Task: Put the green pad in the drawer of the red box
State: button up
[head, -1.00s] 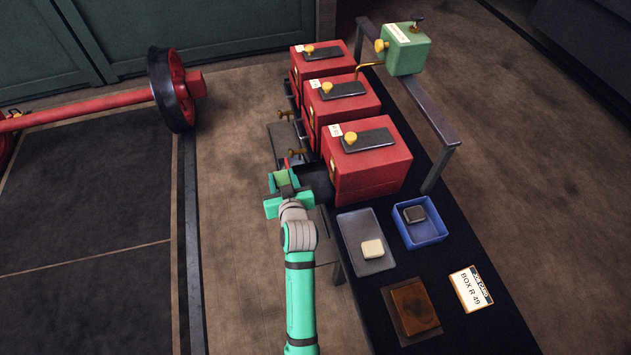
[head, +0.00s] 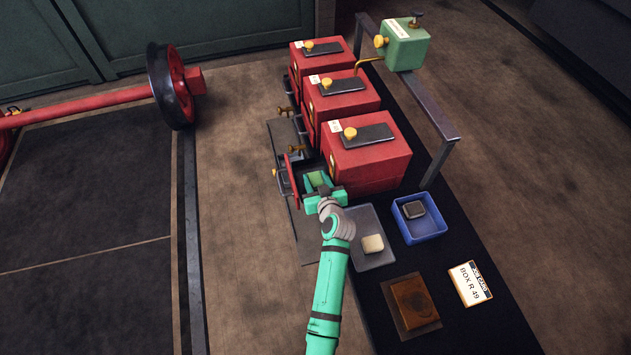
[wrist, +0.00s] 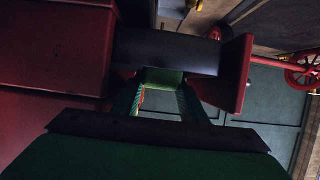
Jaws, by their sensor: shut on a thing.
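My gripper (head: 319,190) is shut on the green pad (head: 317,179) at the open drawer of the nearest red box (head: 366,163). The drawer, with its red front (head: 293,180), is pulled out to the left of that box. In the head view the pad appears over the drawer's opening; I cannot tell whether it touches the drawer floor. In the wrist view the pad (wrist: 163,78) shows between my fingers, close to the drawer's dark wall (wrist: 165,50) and red front panel (wrist: 236,72). My gripper hides part of the drawer's inside.
Two more red boxes (head: 343,103) stand behind. A grey tray (head: 376,260) with a cream block, a blue tray (head: 428,232) with a dark block, a brown block (head: 413,300) and a "BOX R 49" card (head: 470,284) lie in front. A green canister (head: 405,48) sits on a metal rail.

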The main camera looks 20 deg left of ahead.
jog(key=shift+f, duration=0.65)
jog(key=shift+f, duration=0.1)
jog(key=o, duration=0.8)
jog(key=shift+f, duration=0.1)
jog(key=shift+o, duration=0.2)
